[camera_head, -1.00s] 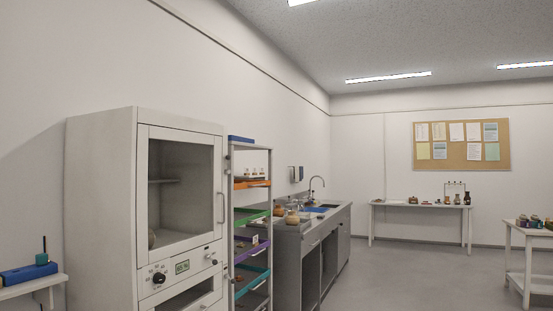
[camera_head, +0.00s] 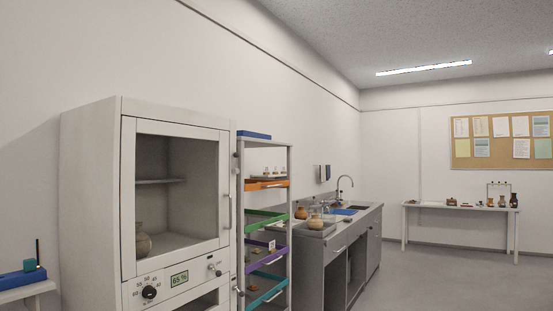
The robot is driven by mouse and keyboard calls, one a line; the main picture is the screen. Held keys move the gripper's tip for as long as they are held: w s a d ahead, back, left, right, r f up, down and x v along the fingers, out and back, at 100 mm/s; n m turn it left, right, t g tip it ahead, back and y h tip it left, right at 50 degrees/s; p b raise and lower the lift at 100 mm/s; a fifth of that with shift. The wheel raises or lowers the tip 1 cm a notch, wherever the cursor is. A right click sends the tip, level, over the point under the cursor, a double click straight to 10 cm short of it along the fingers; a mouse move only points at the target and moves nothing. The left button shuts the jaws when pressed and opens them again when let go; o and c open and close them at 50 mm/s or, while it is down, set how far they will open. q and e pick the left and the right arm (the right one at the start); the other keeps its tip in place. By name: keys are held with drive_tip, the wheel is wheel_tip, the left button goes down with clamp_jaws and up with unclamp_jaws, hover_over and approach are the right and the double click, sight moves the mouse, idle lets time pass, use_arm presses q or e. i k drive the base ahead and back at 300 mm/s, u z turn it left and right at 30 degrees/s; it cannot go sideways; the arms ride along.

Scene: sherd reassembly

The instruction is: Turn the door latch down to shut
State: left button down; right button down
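A white cabinet (camera_head: 88,200) stands at the left. Its door (camera_head: 128,200) has a large window and a vertical bar handle (camera_head: 229,212) on its right side. The door looks about flush with the cabinet front, but I cannot tell if it is fully closed. A small metal fitting (camera_head: 214,268) sits on the panel below the door's right part; it may be the latch, and its turn is too small to read. Neither of my grippers shows.
The panel has a black dial (camera_head: 149,292) and a green display (camera_head: 179,280). A brown jar (camera_head: 142,241) stands inside the cabinet. A shelf rack with coloured trays (camera_head: 265,215) and a grey sink counter (camera_head: 340,235) stand to the right. The floor (camera_head: 420,275) there is clear.

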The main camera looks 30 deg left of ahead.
sight(236, 171)
drive_tip(key=u, duration=0.1)
drive_tip(key=i, duration=2.35)
drive_tip(key=u, duration=1.8)
drive_tip(key=i, duration=1.2)
drive_tip(key=u, duration=1.05)
